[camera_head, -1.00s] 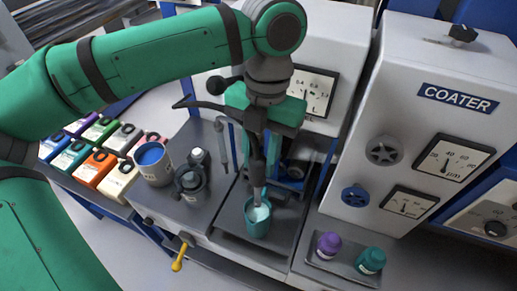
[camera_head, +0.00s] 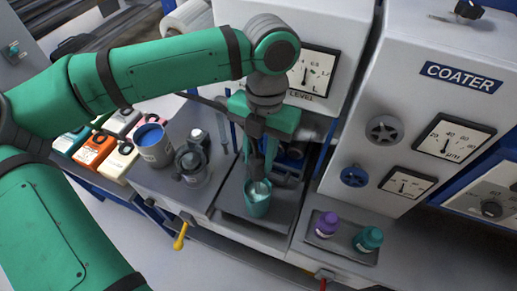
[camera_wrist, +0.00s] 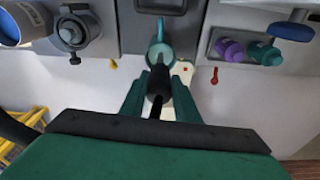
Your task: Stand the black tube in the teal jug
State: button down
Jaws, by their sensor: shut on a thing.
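The teal jug (camera_head: 258,208) stands upright on a dark platform in front of the level-gauge machine. It also shows in the wrist view (camera_wrist: 160,33), with its handle toward the top. My gripper (camera_head: 262,158) points down above the jug and is shut on the black tube (camera_head: 257,170). The tube hangs roughly upright, its lower end at the jug's mouth and seemingly inside it; how deep it reaches is hidden. In the wrist view the tube (camera_wrist: 158,84) lies between my teal fingers (camera_wrist: 159,98), in line with the jug.
A purple bottle (camera_head: 326,224) and a teal bottle (camera_head: 368,239) stand on a small tray (camera_head: 338,249) to the right. A blue-filled pot (camera_head: 153,150) and a dark grey pot (camera_head: 194,165) stand left. The COATER machine (camera_head: 440,110) rises at right.

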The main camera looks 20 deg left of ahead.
jog(key=shift+f, duration=3.2)
jog(key=shift+s+f, duration=0.1)
jog(key=shift+f, duration=0.95)
jog(key=shift+w, duration=0.2)
jog(key=c, duration=1.4)
grip_release()
jog(key=shift+o, duration=0.6)
jog(key=shift+s+a, duration=0.1)
jog(key=shift+a, duration=0.05)
